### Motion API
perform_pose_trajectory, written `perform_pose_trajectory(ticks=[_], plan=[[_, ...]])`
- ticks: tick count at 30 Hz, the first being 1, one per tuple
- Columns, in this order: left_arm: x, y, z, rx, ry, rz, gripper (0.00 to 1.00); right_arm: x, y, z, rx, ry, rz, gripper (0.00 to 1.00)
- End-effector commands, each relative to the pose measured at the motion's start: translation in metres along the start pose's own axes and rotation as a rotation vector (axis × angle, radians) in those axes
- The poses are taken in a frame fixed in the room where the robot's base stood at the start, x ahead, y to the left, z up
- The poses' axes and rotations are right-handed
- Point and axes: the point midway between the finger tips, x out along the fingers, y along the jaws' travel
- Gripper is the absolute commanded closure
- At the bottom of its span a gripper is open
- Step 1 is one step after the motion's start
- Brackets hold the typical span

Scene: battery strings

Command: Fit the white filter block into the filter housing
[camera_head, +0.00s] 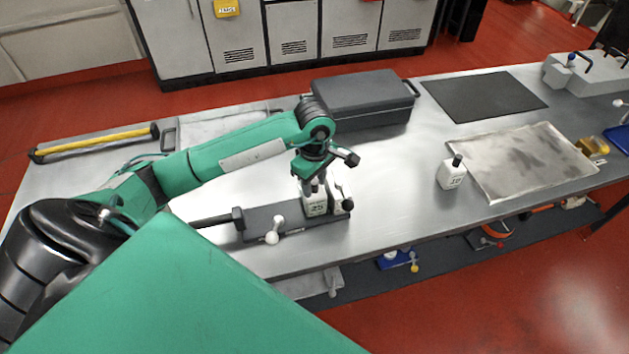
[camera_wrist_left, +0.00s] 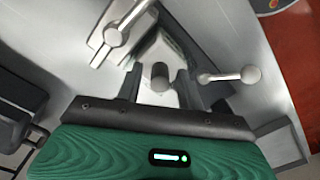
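A white block (camera_head: 316,207) marked with a number and topped by a dark knob stands at a dark grey fixture with lever clamps (camera_head: 290,222), perhaps the filter housing. My left gripper (camera_head: 317,182) points down over it. In the left wrist view, the dark knob (camera_wrist_left: 160,76) and white block (camera_wrist_left: 163,52) show between the fingers of my left gripper (camera_wrist_left: 158,88). The fingers stand apart, with gaps beside the knob. How deep the block sits is hidden. A second white block (camera_head: 452,175) with a dark knob stands upright on the table at the right. My right gripper is not in view.
A dark grey case (camera_head: 362,97) stands behind the gripper. A black mat (camera_head: 483,96) and a worn metal tray (camera_head: 525,160) lie to the right. A yellow-topped bar (camera_head: 95,143) lies at the left. The table between fixture and second block is clear.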

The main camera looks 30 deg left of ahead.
Motion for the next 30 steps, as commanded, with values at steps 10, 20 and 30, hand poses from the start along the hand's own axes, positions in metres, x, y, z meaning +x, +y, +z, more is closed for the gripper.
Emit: perform_pose_trajectory(ticks=[10,20,30], plan=[[-0.002,0.000,0.000,0.000,-0.001,0.000,0.59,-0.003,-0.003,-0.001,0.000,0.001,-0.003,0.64],[-0.047,0.002,0.000,0.000,0.001,0.007,0.59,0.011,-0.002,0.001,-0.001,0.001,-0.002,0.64],[-0.106,0.001,0.000,-0.001,0.001,0.003,0.59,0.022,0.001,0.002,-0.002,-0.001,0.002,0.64]])
